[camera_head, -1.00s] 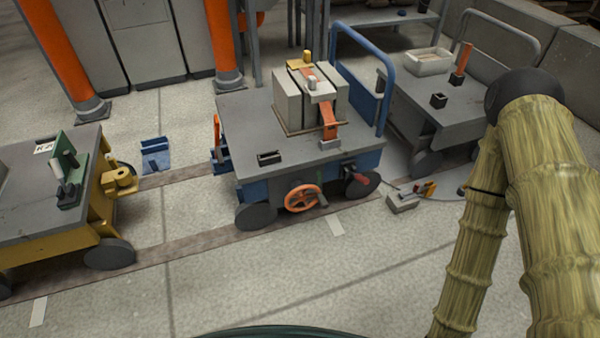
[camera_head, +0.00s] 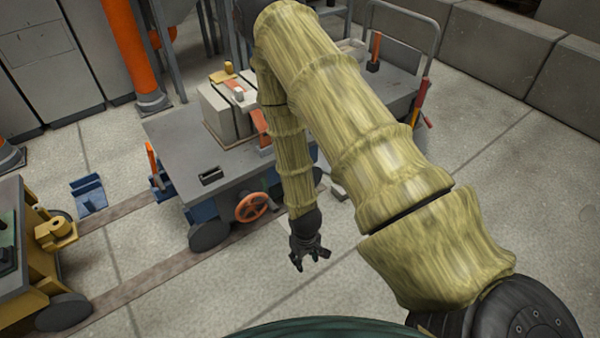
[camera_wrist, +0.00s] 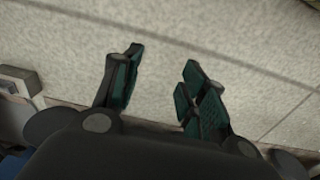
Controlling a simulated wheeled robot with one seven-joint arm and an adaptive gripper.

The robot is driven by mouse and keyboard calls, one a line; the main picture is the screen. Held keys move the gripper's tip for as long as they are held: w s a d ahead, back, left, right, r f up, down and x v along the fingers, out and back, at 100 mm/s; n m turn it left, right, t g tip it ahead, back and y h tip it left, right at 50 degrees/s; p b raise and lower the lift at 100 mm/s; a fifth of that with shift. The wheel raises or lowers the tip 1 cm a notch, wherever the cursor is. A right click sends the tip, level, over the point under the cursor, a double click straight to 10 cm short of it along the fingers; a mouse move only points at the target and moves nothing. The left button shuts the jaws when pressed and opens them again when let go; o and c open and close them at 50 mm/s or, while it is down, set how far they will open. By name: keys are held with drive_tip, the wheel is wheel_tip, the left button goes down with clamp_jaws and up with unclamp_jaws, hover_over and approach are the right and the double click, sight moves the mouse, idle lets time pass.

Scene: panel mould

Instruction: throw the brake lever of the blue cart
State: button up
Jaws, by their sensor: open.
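The blue cart (camera_head: 172,140) stands left of my arm, with a grey deck, blue sides and black wheels. An orange handwheel (camera_head: 252,207) is on its near side. An upright orange lever (camera_head: 151,158) stands at its left end. A red handle seen earlier by its right wheel is now hidden behind my forearm; I cannot tell which part is the brake lever. My gripper (camera_head: 311,256) hangs open and empty over the floor, to the right of and nearer than the handwheel. In the wrist view my gripper (camera_wrist: 160,68) has spread fingers with only floor between them.
A yellow cart (camera_head: 60,280) stands at the left. A grey cart (camera_head: 398,88) is behind my arm, with a red and yellow handle (camera_head: 421,98) at its right. A blue bracket (camera_head: 88,195) lies on the floor. The floor at the right is clear.

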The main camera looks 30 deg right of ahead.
drive_tip(key=w+d+r+h+p, duration=0.1)
drive_tip(key=w+d+r, duration=0.3)
drive_tip(key=w+r, duration=0.25)
drive_tip(key=w+d+r+n+p, duration=0.1)
drive_tip(key=w+d+r, duration=0.3)
drive_tip(key=w+r, duration=0.3)
drive_tip(key=w+d+r+h+p, duration=0.1)
drive_tip(key=w+d+r+p, duration=0.1)
drive_tip(key=w+d+r, duration=0.5)
drive_tip(key=f+b, duration=0.1)
drive_tip(key=f, duration=0.3)
drive_tip(key=w+f+b, duration=0.1)
drive_tip(key=f, duration=0.3)
drive_tip(key=w+f+b, duration=0.1)
drive_tip(key=f, duration=0.3)
drive_tip(key=shift+a+f+b, duration=0.2)
drive_tip(key=shift+f+b, duration=0.05)
drive_tip(key=shift+b, duration=0.1)
drive_tip(key=shift+s, duration=0.1)
clamp_jaws()
